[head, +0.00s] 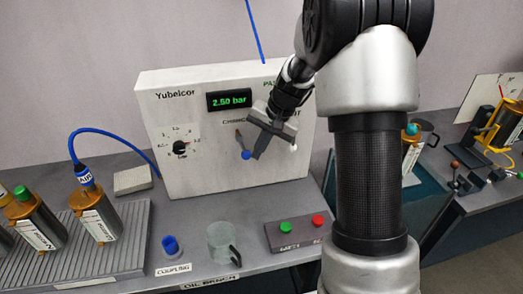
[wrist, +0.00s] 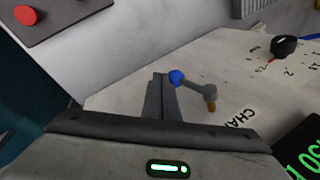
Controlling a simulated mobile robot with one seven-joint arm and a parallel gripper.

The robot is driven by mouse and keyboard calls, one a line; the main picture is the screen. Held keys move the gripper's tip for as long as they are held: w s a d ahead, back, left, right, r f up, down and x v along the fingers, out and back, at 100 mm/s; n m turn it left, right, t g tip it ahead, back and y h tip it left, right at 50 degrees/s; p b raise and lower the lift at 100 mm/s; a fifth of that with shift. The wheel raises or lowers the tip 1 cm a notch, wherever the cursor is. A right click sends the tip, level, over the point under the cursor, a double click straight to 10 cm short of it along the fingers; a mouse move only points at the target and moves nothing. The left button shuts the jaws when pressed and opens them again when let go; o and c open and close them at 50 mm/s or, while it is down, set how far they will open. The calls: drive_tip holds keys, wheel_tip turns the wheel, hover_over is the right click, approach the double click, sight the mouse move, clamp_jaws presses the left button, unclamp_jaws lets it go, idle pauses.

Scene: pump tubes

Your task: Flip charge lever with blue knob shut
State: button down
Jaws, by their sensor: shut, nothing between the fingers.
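The charge lever with its blue knob (head: 246,155) is on the front of the white panel box (head: 220,180). It hangs downward from its pivot, angled slightly right in the head view. In the wrist view the blue knob (wrist: 176,77) is at the end of a short grey arm that runs to an orange-brown pivot. My gripper (head: 258,155) is in front of the panel, just right of the knob in the head view. Its fingertips (wrist: 160,80) are together and empty, close beside the knob. I cannot tell whether they touch it. My gripper partly hides the panel lettering.
A black dial (head: 180,148) and a green display (head: 229,100) reading 2.50 bar are on the panel. A small white knob (head: 293,148) shows right of my gripper. A button box (head: 297,235), a glass mug (head: 222,242) and a blue coupling (head: 170,246) stand in front below.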

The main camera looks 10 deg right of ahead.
drive_tip(key=shift+a+f+y+b, duration=0.6)
drive_tip(key=shift+a+f+b, duration=0.05)
drive_tip(key=shift+b, duration=0.4)
drive_tip(key=shift+r, duration=0.1)
drive_tip(key=shift+r+p, duration=0.55)
drive_tip(key=shift+r, duration=0.2)
drive_tip(key=shift+f, duration=0.1)
